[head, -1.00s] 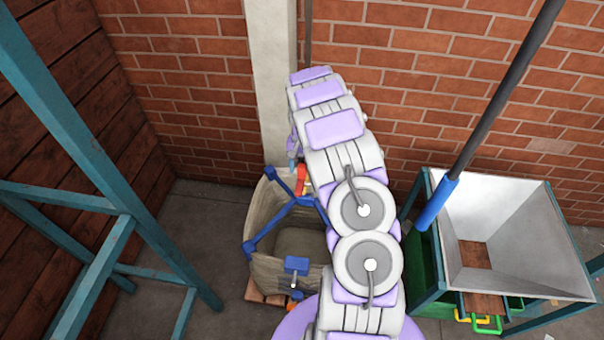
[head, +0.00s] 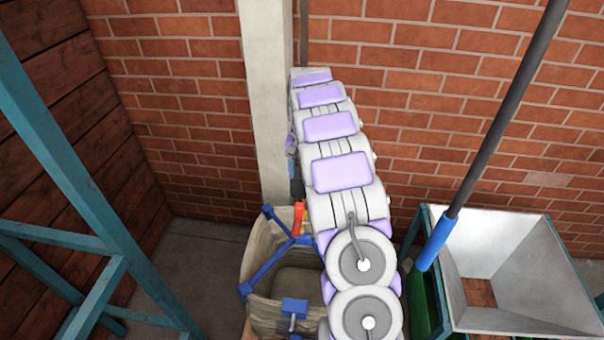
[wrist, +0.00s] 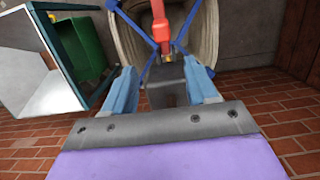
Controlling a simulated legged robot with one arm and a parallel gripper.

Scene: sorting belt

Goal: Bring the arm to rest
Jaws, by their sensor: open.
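My arm rises through the middle of the head view, white with lavender pads, and curves up in front of the brick wall. A tan bin with a blue frame (head: 262,300) stands on the floor left of the arm. The bin also shows beyond the fingers in the wrist view (wrist: 203,30).
A metal hopper (head: 500,318) on a teal stand is at the right, with a dark pole with a blue sleeve (head: 437,243) before it. A green bin (wrist: 80,45) is beside it. A teal frame (head: 75,150) stands at the left. A pale post (head: 265,100) runs up the brick wall.

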